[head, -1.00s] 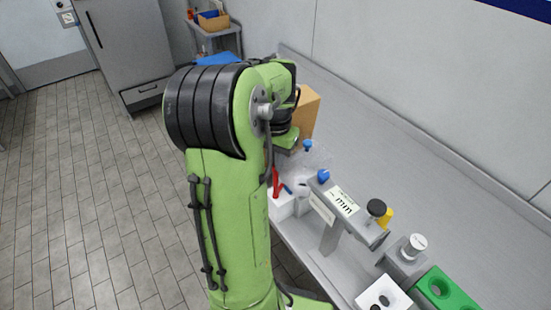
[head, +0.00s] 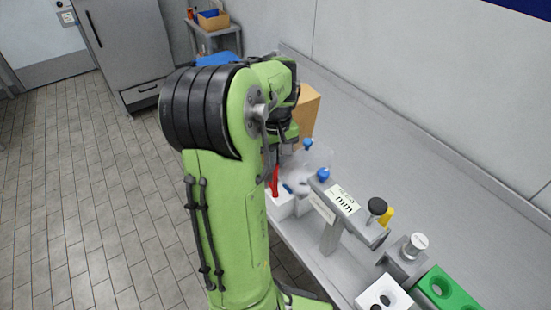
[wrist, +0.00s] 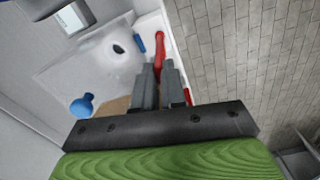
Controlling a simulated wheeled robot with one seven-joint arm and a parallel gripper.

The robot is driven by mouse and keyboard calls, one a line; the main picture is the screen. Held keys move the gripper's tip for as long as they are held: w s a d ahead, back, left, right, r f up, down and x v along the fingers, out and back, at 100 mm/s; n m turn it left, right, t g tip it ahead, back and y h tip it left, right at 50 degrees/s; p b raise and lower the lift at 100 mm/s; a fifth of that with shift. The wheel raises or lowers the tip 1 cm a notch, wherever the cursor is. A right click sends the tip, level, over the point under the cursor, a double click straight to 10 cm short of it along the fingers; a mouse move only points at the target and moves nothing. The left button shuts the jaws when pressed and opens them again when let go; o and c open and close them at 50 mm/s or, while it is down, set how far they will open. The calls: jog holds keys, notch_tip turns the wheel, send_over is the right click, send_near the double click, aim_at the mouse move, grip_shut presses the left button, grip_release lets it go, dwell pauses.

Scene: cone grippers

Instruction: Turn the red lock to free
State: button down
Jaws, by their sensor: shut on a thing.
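The red lock (head: 275,182) shows in the head view as a narrow red handle on a white block (head: 279,208), just right of my arm. In the wrist view the red lock (wrist: 160,47) is a long red bar running down to my fingertips. My gripper (wrist: 158,72) is shut on it, with its two grey fingers close together. Another small red part (wrist: 187,97) shows right of the fingers. My arm hides part of the lock in the head view, and the fingers hide its lower part in the wrist view. I cannot read any lock marking.
A small blue piece (wrist: 140,43) lies beside the red bar, and a blue knob (wrist: 82,105) is to the left. A grey labelled stand (head: 330,228), a green block (head: 450,292) and a cardboard box (head: 309,112) are on the bench.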

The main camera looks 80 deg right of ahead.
jog(key=shift+n, duration=1)
jog(key=c, duration=1.2)
grip_release()
notch_tip(320, 180, up, 16)
jog(key=p, duration=0.6)
jog(key=shift+f, duration=0.1)
